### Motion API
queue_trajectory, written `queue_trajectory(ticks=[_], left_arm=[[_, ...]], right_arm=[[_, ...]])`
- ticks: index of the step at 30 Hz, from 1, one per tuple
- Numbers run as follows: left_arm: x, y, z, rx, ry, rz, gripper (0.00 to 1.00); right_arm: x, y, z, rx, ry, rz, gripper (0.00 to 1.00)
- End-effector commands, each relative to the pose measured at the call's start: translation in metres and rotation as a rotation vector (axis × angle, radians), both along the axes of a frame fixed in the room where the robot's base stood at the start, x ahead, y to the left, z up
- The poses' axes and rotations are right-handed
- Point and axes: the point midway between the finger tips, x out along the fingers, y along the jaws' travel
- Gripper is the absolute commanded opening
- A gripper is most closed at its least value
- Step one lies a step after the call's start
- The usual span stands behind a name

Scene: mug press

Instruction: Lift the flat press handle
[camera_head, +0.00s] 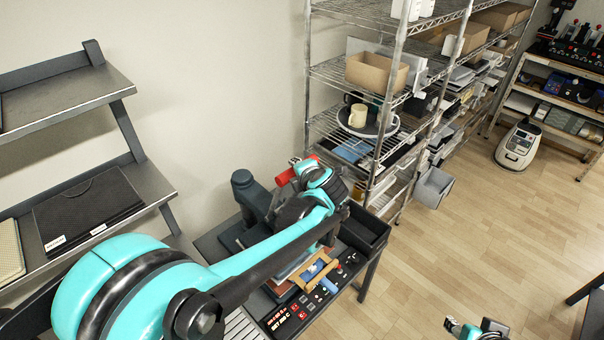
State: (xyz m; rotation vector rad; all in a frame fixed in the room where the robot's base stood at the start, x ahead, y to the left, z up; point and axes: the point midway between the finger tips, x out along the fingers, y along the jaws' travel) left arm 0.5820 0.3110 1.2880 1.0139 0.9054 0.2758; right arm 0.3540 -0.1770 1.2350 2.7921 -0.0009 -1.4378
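The flat press stands on a dark bench; its dark grey post (250,194) shows left of my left wrist. Its red handle (285,177) sticks out beside the end of my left arm, with another bit of red just beyond. My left gripper (298,164) is at the red handle, overlapping it in this view. My wrist hides most of the fingers, so I cannot tell whether they grip it. My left arm covers much of the press. Part of my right arm's end (468,329) shows at the bottom edge; its fingers are not clear.
The bench's front holds a control panel (290,318) with red buttons, a wooden-framed piece (314,271) and a black bin (364,231). A wire rack (399,60) with a mug (358,115) stands behind. A dark shelf (70,100) is at left. Open floor lies right.

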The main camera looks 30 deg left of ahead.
Motion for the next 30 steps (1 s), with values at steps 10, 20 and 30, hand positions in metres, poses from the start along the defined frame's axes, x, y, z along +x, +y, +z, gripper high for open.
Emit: queue_trajectory(ticks=[10,20,30], left_arm=[[0.004,0.004,0.006,0.009,-0.007,-0.003,0.00],[0.003,0.004,0.004,0.007,-0.005,-0.001,0.49],[-0.011,-0.010,0.014,0.006,-0.004,-0.003,0.49]], right_arm=[[0.000,0.000,0.001,0.000,0.000,0.000,0.40],[0.000,0.000,0.001,0.000,0.000,0.000,0.40],[0.000,0.000,0.001,0.000,0.000,0.000,0.40]])
